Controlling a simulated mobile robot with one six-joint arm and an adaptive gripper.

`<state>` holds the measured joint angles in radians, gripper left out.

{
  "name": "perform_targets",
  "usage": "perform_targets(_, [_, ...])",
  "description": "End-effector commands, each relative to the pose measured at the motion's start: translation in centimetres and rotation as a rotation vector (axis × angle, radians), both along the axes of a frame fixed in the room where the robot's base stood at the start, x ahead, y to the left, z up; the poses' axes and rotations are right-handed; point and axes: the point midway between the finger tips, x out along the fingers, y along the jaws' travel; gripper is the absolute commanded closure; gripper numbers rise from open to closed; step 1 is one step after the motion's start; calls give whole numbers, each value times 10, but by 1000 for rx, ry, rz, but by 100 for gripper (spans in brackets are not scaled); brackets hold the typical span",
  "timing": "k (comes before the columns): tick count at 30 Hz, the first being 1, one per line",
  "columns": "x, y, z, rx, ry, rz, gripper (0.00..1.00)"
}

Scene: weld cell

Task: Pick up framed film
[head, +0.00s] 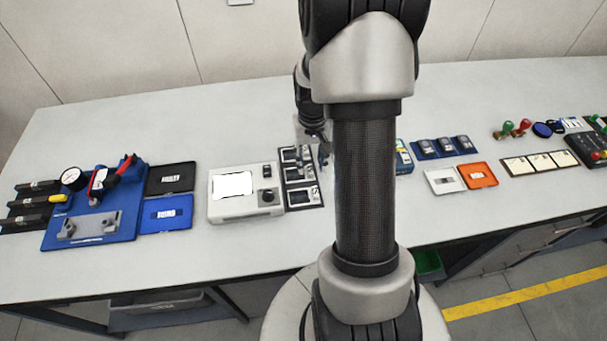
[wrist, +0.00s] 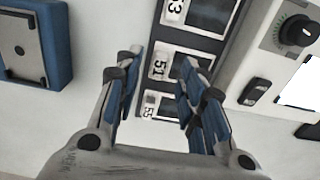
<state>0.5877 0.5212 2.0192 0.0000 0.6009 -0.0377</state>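Several framed films lie in a row on a dark board (head: 287,208) left of my arm in the head view. Each is a dark film in a white frame with a number. In the wrist view the film marked 53 (wrist: 205,14) is at the top, the film marked 51 (wrist: 178,67) in the middle and the film marked 55 (wrist: 165,135) lowest, partly covered by my fingers.
A light viewer (head: 243,211) with a bright screen and knob stands directly left of the films. A blue fixture with a gauge (head: 128,219) and black and blue trays (head: 167,213) lie further left. An orange tray (head: 479,175) is right of my arm.

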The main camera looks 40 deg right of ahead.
Motion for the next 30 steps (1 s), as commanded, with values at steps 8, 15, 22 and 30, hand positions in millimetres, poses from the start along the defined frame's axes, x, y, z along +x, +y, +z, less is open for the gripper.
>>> perform_targets(8, [1,0,-35,0,0,0,63])
perform_targets(15, [1,0,-33,0,0,0,69])
perform_targets(22, [1,0,-33,0,0,0,84])
perform_targets(30, [1,0,-33,0,0,0,100])
